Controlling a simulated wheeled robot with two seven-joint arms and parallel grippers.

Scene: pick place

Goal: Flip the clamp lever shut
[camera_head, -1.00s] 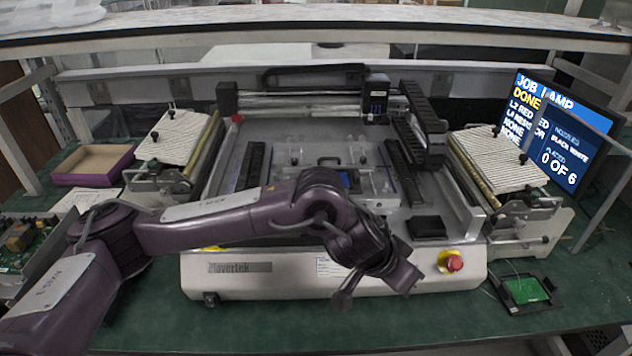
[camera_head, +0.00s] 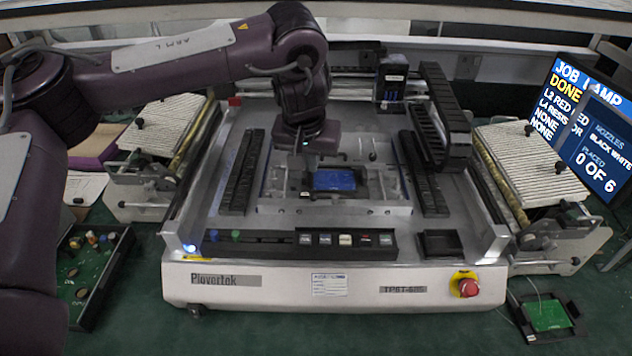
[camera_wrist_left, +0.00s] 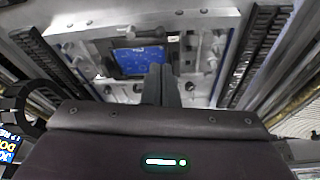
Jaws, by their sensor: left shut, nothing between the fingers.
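The clamp fixture is a grey metal plate (camera_head: 385,208) in the middle of the machine bed. A blue circuit board (camera_head: 335,180) lies in its dark frame; it also shows in the left wrist view (camera_wrist_left: 142,60). Small knobs and metal clamp parts surround the board. I cannot tell for certain which part is the lever or how it stands. My left gripper (camera_head: 308,186) points down at the left edge of the board. Its shut, empty fingers (camera_wrist_left: 161,84) show beside the board in the wrist view. Contact cannot be made out. My right gripper is out of view.
Black slotted racks (camera_head: 241,172) stand either side of the fixture. A row of nozzle slots (camera_head: 290,243) and a black tray (camera_head: 441,244) lie in front. A red stop button (camera_head: 468,287) is at front right. A monitor (camera_head: 585,130) stands at far right.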

